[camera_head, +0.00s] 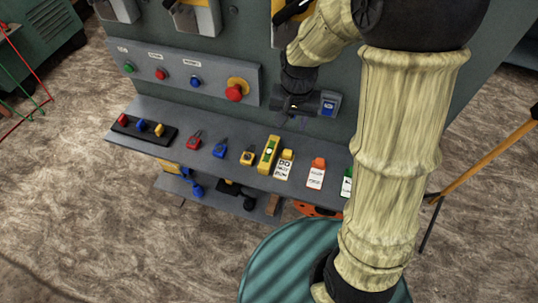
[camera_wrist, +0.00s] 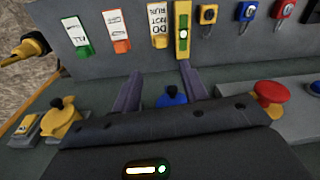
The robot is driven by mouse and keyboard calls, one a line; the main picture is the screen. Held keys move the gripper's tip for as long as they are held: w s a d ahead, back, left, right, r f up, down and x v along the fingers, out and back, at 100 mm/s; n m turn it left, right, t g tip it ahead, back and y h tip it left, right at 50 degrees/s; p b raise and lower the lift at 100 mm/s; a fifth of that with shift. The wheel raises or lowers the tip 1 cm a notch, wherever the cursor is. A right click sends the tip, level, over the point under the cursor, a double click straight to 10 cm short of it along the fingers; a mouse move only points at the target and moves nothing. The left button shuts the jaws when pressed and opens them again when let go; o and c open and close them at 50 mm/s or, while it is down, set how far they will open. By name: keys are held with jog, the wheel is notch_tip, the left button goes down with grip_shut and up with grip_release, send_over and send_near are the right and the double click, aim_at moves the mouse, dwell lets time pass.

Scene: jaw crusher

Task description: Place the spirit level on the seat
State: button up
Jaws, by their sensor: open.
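The spirit level (camera_head: 269,154), a yellow bar with a green vial, lies on the grey upper shelf among tags and locks. It also shows in the wrist view (camera_wrist: 183,30), at the top centre, beyond my fingers. My gripper (camera_head: 297,112) is above the back of the shelf, close to the panel. In the wrist view my gripper (camera_wrist: 160,68) has its two fingers apart with nothing held between them. A round teal ribbed top (camera_head: 280,262) stands at the bottom, partly behind my arm; I cannot tell for sure that it is the seat.
The shelf (camera_head: 128,151) also holds padlocks, a dark lock rack (camera_head: 146,130), and white tags with orange and green tops. A button panel (camera_head: 213,78) with a red emergency stop (camera_head: 235,92) is above it. A yellow-orange pole (camera_head: 490,157) slants at the right.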

jog(key=m+g, duration=0.1)
send_over(269, 151)
notch_tip(269, 151, down, 3)
jog(key=shift+s+d+r, duration=0.1)
jog(key=shift+d+r, duration=0.05)
jog(key=shift+r, duration=0.1)
notch_tip(269, 151, down, 11)
jog(key=shift+f, duration=0.7)
jog(key=shift+s, duration=0.1)
jog(key=f, duration=0.5)
jog(key=shift+w, duration=0.2)
